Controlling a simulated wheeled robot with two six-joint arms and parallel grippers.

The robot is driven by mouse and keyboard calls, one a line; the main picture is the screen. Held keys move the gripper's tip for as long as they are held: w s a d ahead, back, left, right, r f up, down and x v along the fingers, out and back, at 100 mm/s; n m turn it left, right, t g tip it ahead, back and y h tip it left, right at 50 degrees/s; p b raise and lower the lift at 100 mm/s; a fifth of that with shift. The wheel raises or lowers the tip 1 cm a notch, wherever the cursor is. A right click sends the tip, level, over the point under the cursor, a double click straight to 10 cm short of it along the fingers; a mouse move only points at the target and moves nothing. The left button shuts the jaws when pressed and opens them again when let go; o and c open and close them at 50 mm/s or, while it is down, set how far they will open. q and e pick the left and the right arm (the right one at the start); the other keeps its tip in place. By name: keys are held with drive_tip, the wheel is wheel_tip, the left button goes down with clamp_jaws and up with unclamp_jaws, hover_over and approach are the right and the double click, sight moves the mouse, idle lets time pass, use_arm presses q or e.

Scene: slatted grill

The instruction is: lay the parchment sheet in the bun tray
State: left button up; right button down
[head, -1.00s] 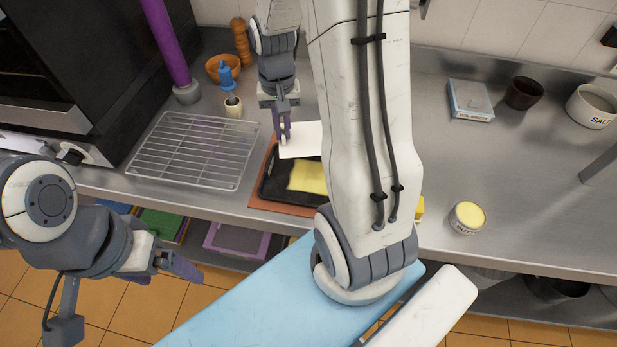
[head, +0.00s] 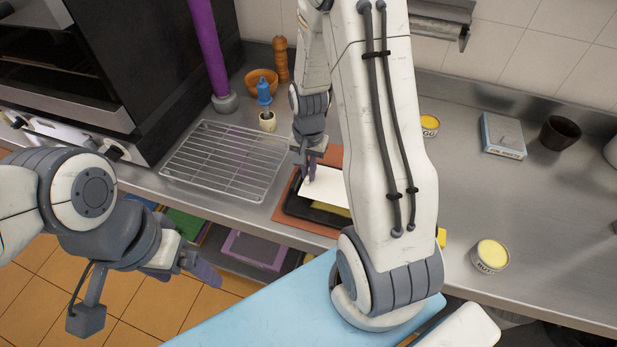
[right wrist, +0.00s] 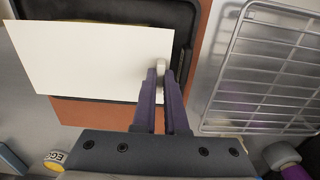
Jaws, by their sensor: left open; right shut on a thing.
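The white parchment sheet (head: 326,187) is over the dark bun tray (head: 297,207) in the head view. It also shows in the right wrist view (right wrist: 80,60), covering much of the tray (right wrist: 183,20). My right gripper (head: 310,170) is shut on one edge of the sheet; its fingertips (right wrist: 162,68) show in the right wrist view. Whether the sheet touches the tray floor cannot be told. A yellow patch (head: 330,208) shows in the tray beside the sheet. My left gripper (head: 205,268) is open and empty, in front of the counter at the left. My right arm hides the tray's right part.
The tray stands on a reddish-brown board (head: 283,210). A wire rack (head: 227,160) lies just left of it.

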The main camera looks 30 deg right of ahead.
wheel_tip(320, 180, down, 4)
drive_tip(key=shift+w+a+r+p, duration=0.1)
drive_tip(key=shift+r+p, duration=0.1)
drive_tip(key=shift+p, duration=0.3)
drive_tip(key=shift+f, duration=0.25)
drive_tip(key=shift+f, duration=0.2)
drive_tip(key=c, duration=1)
unclamp_jaws()
drive_tip(key=shift+o, duration=0.2)
